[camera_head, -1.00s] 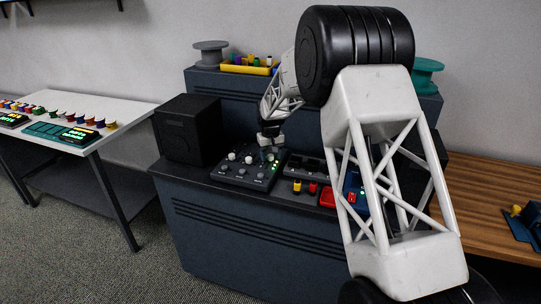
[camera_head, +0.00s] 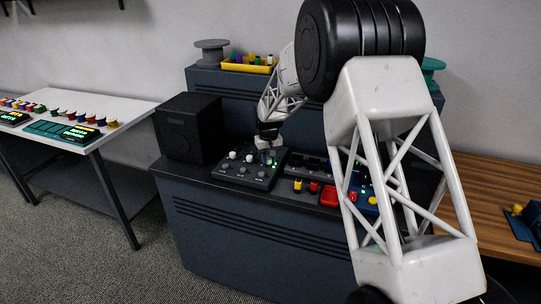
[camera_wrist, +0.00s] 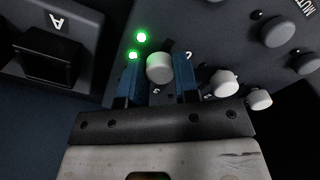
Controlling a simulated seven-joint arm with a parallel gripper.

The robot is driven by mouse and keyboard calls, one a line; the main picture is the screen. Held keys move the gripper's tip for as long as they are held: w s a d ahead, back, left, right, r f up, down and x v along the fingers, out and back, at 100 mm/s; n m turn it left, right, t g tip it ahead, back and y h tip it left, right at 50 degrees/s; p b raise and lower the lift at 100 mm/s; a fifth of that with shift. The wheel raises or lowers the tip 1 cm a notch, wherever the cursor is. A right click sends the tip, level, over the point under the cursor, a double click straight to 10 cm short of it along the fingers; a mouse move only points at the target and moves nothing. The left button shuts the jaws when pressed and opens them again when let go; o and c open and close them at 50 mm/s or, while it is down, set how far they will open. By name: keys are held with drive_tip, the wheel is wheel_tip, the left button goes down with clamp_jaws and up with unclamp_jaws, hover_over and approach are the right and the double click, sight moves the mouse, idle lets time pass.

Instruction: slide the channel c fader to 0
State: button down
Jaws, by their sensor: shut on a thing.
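The dark mixer panel (camera_head: 245,172) lies on the console top in the head view. It carries several light caps and a row of grey knobs. My gripper (camera_wrist: 158,75) has its blue fingers on both sides of a round white fader cap (camera_wrist: 160,67) in the wrist view and is shut on it. A partly readable label beside the right finger may be a C. Two other white caps (camera_wrist: 222,83) stand to the right of the fingers. In the head view my gripper (camera_head: 269,154) is over the panel's far right part, hiding the held cap and its slot.
Two green lights (camera_wrist: 137,46) glow left of the held cap. A separate unit marked A (camera_wrist: 50,58) stands close on the left in the wrist view. A black box (camera_head: 187,128) stands left of the panel. Yellow and red pieces (camera_head: 305,186) lie to its right.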

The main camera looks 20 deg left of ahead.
sight(267, 167)
drive_tip(key=shift+s, duration=0.85)
drive_tip(key=c, duration=0.9)
unclamp_jaws()
drive_tip(key=shift+o, duration=0.2)
drive_tip(key=shift+r, duration=0.1)
wheel_tip(267, 167, up, 8)
drive_tip(key=shift+f, duration=0.2)
